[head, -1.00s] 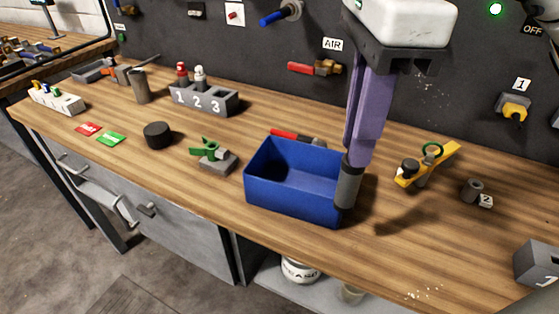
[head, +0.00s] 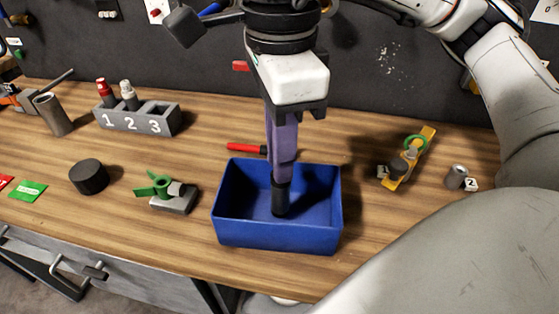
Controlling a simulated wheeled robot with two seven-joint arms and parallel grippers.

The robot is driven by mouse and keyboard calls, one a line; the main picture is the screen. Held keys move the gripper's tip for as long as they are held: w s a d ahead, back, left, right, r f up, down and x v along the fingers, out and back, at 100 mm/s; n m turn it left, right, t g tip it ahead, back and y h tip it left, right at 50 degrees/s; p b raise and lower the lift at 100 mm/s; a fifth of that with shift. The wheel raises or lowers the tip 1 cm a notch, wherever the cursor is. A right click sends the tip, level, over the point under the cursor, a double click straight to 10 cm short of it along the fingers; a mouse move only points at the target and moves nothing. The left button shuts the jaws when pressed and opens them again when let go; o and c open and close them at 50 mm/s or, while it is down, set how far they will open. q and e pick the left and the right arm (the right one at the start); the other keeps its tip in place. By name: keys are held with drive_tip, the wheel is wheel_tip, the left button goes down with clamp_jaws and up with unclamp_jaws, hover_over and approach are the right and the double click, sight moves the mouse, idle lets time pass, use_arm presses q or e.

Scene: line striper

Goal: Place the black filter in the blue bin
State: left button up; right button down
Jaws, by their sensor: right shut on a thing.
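My right gripper (head: 281,182), with purple fingers, points down over the blue bin (head: 235,234). It is shut on a dark upright cylinder, the black filter (head: 281,203). The filter is inside the bin's outline, below the level of its back rim; I cannot tell whether it touches the floor. The blue bin stands open on the wooden bench. A short, wide black puck (head: 88,177) sits apart on the bench at the left. My left gripper is not in view.
A green clamp on a grey block (head: 174,197) stands just left of the bin. A red-handled tool (head: 246,148) lies behind it. A numbered grey rack (head: 150,118) is at back left. A yellow piece with a green ring (head: 420,150) lies right. My right arm covers the right side.

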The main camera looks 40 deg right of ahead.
drive_tip(key=shift+f, duration=1)
drive_tip(key=c, duration=1.7)
unclamp_jaws()
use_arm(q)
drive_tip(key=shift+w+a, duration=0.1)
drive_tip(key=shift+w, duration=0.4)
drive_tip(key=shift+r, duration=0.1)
use_arm(e)
drive_tip(key=shift+r, duration=0.35)
use_arm(q)
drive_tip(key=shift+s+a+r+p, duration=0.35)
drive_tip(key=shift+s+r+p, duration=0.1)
drive_tip(key=shift+p, duration=0.6)
use_arm(e)
wheel_tip(320, 180, up, 12)
drive_tip(key=shift+f, duration=0.15)
